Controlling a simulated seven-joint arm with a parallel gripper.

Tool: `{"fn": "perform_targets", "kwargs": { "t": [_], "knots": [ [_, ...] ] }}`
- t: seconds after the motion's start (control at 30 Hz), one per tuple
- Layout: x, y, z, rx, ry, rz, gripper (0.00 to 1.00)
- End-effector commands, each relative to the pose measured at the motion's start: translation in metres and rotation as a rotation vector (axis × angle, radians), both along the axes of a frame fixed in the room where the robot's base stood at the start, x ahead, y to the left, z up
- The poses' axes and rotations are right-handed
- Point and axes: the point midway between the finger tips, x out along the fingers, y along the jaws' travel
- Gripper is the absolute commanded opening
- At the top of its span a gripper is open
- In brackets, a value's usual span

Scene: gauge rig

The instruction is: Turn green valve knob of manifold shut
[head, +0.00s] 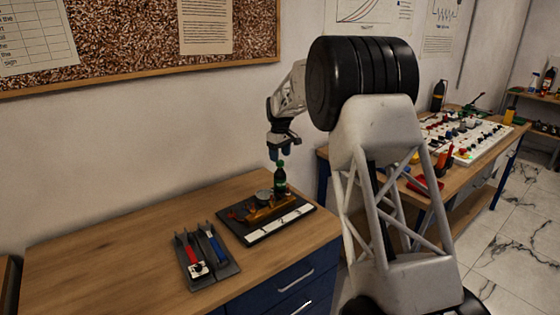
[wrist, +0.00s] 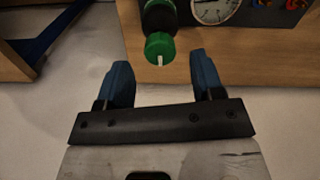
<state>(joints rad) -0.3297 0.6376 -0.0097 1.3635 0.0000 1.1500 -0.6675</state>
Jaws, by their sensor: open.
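The green valve knob (head: 281,164) tops a dark upright bottle-like part of the manifold (head: 262,213), which sits on a black base plate. In the wrist view the knob (wrist: 160,46) is round with a white mark on its face. My gripper (head: 278,152) is just above the knob in the head view. In the wrist view the two blue fingers of my gripper (wrist: 162,64) are apart, with nothing between them. The knob lies just past the fingertips, roughly centred between them. I cannot tell whether either finger touches it.
A round dial gauge (wrist: 212,8) stands beside the knob's stem. A dark tray (head: 207,262) with red- and blue-handled tools lies left of the manifold on the wooden bench (head: 110,262). The bench's left part is clear. A second bench (head: 465,170) with equipment stands right.

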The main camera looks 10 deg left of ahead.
Motion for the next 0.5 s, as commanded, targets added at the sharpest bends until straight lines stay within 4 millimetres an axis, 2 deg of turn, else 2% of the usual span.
{"fn": "perform_targets", "kwargs": {
  "t": [0.2, 0.5],
  "knots": [
    [0.0, 0.0, -0.021, 0.0, 0.0, 0.0, 0.61],
    [0.0, 0.0, -0.028, 0.0, 0.0, 0.0, 0.61]
  ]
}}
